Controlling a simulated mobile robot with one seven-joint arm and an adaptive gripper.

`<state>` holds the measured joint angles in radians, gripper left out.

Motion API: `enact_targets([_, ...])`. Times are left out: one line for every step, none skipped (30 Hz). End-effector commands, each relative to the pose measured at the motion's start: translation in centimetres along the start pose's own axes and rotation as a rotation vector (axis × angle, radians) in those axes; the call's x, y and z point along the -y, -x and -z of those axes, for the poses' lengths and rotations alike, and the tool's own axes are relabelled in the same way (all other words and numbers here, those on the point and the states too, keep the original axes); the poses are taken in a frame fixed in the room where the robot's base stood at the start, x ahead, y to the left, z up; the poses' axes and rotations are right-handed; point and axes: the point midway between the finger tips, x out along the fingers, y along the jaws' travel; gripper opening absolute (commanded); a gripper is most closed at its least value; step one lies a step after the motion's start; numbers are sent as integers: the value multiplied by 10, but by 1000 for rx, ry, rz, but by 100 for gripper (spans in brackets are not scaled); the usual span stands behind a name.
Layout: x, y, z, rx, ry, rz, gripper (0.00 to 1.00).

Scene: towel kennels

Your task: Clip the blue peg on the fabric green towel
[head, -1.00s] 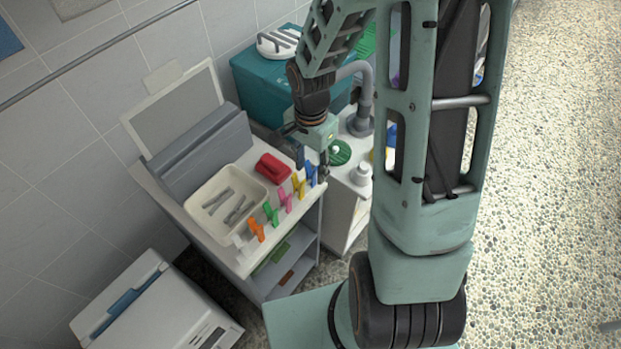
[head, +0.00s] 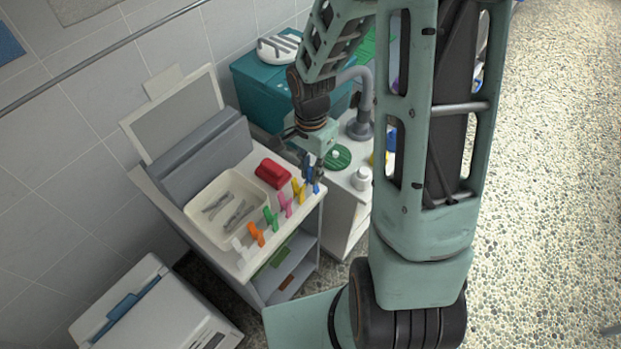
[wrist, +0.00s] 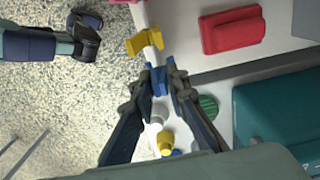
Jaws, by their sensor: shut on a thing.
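The blue peg (head: 311,182) stands at the right end of a row of coloured pegs along the front edge of the white cart top. My gripper (head: 316,172) is down at it. In the wrist view my gripper (wrist: 159,76) has its two dark fingertips closed on either side of the blue peg (wrist: 158,84), and it is shut on it. Part of the peg is hidden by the fingers. A green sheet-like thing (head: 369,45) shows partly behind my arm at the back; I cannot tell whether it is the green towel.
Yellow (head: 299,191), pink, green, orange and white pegs line the same edge. Behind them are a red block (head: 273,173) and a cream tray (head: 193,211). A teal box (head: 258,88) stands at the back. A white bottle (head: 361,179) is on the stand to the right.

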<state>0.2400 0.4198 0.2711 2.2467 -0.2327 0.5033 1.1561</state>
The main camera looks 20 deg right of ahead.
Motion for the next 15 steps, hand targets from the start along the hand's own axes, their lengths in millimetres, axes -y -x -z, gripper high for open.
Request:
enact_targets([0, 0, 0, 0, 0, 0, 0])
enact_targets([0, 1, 0, 0, 0, 0, 0])
enact_targets([0, 2, 0, 0, 0, 0, 0])
enact_targets([0, 3, 0, 0, 0, 0, 0])
enact_targets([0, 4, 0, -1, 0, 0, 0])
enact_targets([0, 7, 0, -1, 0, 0, 0])
enact_targets([0, 9, 0, -1, 0, 0, 0])
enact_targets([0, 11, 0, -1, 0, 0, 0])
enact_targets([0, 14, 0, -1, 0, 0, 0])
enact_targets([0, 16, 0, -1, 0, 0, 0])
enact_targets([0, 18, 0, -1, 0, 0, 0])
enact_targets([0, 21, 0, -1, -1, 0, 0])
enact_targets([0, 23, 0, -1, -1, 0, 0])
enact_targets([0, 26, 0, -1, -1, 0, 0])
enact_targets([0, 28, 0, -1, -1, 1, 0])
